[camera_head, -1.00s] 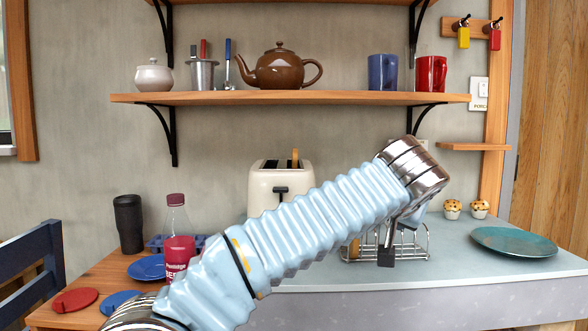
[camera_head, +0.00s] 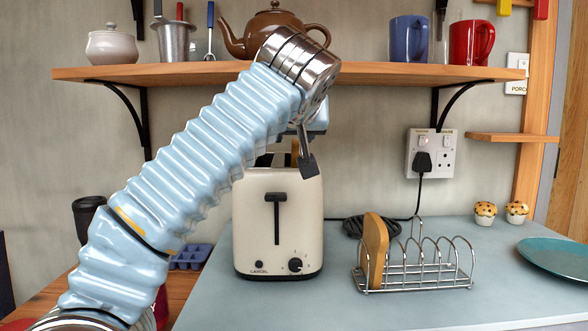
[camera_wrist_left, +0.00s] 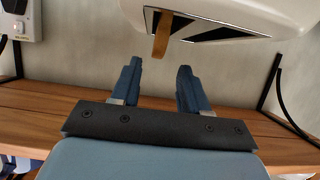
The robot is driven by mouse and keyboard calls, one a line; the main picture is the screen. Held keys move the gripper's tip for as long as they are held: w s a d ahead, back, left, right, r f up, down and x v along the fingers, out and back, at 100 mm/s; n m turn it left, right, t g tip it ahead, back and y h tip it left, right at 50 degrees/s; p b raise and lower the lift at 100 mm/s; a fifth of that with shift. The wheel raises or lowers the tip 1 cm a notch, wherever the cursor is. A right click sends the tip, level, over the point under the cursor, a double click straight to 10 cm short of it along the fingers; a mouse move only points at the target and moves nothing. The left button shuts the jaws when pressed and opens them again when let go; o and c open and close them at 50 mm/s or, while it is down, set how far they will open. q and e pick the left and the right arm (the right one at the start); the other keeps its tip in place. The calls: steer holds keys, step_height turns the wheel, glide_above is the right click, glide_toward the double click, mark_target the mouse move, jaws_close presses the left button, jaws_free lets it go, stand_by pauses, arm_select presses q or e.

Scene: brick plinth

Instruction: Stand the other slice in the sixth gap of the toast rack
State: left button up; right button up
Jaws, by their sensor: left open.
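One toast slice (camera_head: 375,249) stands upright at the left end of the wire toast rack (camera_head: 420,284); the gaps to its right look empty. The other slice (camera_wrist_left: 161,35) sticks out of a slot of the cream toaster (camera_head: 277,222); in the head view it is mostly hidden behind my arm. My left gripper (camera_head: 307,160) is above the toaster, partly hidden by its own wrist. In the left wrist view its two fingers (camera_wrist_left: 159,82) are apart with nothing between them, and the slice lies beyond their tips. My right gripper is not in view.
A wooden shelf (camera_head: 380,72) with a teapot (camera_head: 265,32) and mugs hangs close above the gripper. A cable (camera_head: 370,226) runs from the wall socket (camera_head: 430,152) behind the rack. Muffins and a teal plate (camera_head: 556,256) are at the right. The counter in front is clear.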

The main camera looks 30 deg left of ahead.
mark_target(295, 140)
arm_select(q)
steer(key=x, duration=0.7)
steer(key=shift+w+d+r+p, duration=0.15)
steer(key=shift+d+r+p, duration=0.05)
steer(key=shift+r+p, duration=0.1)
jaws_close()
